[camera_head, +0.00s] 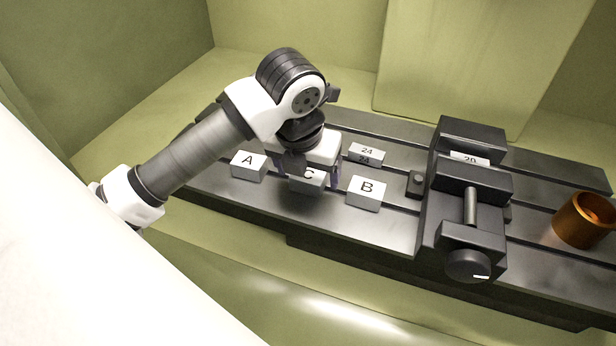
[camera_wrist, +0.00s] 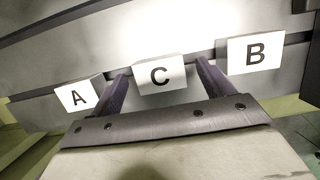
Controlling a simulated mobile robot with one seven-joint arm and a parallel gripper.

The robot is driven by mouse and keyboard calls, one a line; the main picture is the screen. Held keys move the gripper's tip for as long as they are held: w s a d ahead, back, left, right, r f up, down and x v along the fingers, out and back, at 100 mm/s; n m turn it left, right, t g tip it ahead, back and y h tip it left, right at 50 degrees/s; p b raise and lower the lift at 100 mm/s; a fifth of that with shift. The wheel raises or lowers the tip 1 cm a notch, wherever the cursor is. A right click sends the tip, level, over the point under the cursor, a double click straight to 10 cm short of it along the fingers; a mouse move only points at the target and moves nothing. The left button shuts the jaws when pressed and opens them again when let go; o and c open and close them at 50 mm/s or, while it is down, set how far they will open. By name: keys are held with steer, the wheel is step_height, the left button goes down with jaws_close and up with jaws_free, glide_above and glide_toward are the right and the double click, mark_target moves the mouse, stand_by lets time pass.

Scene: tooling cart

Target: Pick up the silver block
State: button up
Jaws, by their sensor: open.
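Several light silver-grey blocks rest on the dark slotted table; I cannot tell which one the task names. Block A (camera_head: 248,166), block C (camera_head: 316,184) and block B (camera_head: 366,193) stand in a row, and a block marked 24 (camera_head: 366,153) lies behind them. My gripper (camera_head: 312,179) is open and low over block C, partly hiding it. In the wrist view, block C (camera_wrist: 160,76) shows between the two purple fingers, with block A (camera_wrist: 79,96) to the left and block B (camera_wrist: 254,53) to the right. Finger contact cannot be told.
A black vise (camera_head: 470,190) stands right of the blocks, with a block marked 20 (camera_head: 469,159) in its jaws. A copper-coloured ring (camera_head: 585,220) sits at the far right. The slotted table (camera_head: 330,219) has bare room in front of the blocks. Greenish walls enclose it.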

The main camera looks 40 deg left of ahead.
mark_target(307, 176)
steer(key=c, duration=1.2)
steer(key=shift+r, duration=0.1)
step_height(307, 176, up, 20)
steer(key=b, duration=0.2)
